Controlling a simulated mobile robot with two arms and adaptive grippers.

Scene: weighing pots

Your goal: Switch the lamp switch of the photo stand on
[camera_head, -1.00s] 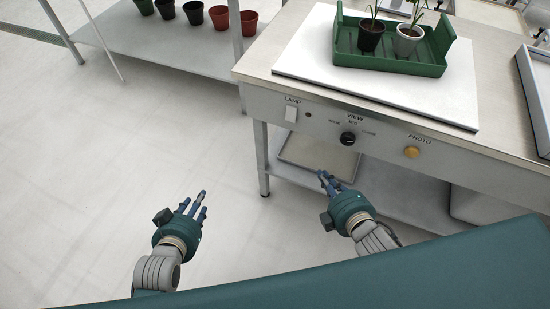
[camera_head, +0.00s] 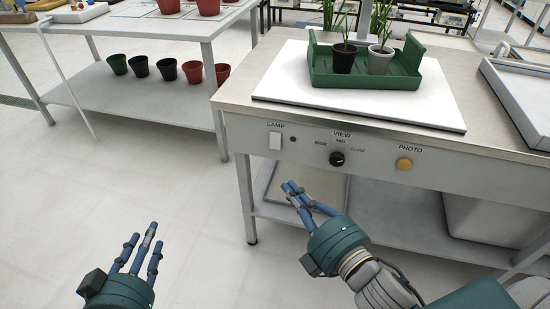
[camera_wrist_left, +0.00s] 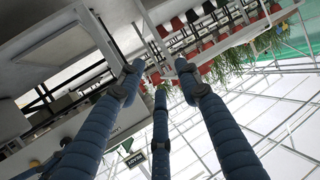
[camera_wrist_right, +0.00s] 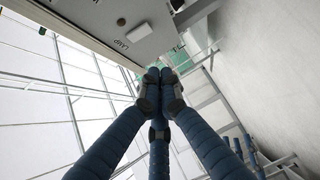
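The photo stand (camera_head: 232,118) has a front panel with a white lamp switch (camera_head: 275,141) under the word LAMP. A small dark reddish indicator (camera_head: 293,138) sits to its right. The switch also shows in the right wrist view (camera_wrist_right: 139,32). I cannot tell which way it is tipped. My right gripper (camera_head: 291,188) is below the switch, apart from it, with its fingertips drawn together and nothing between them. My left gripper (camera_head: 142,243) is open and empty over the floor at the lower left, away from the stand.
The panel also has a black VIEW knob (camera_head: 337,158) and a yellow PHOTO button (camera_head: 404,164). A green tray (camera_head: 365,75) with two potted plants stands on the white board (camera_head: 285,83). A shelved table (camera_head: 118,38) is at the left; floor between is clear.

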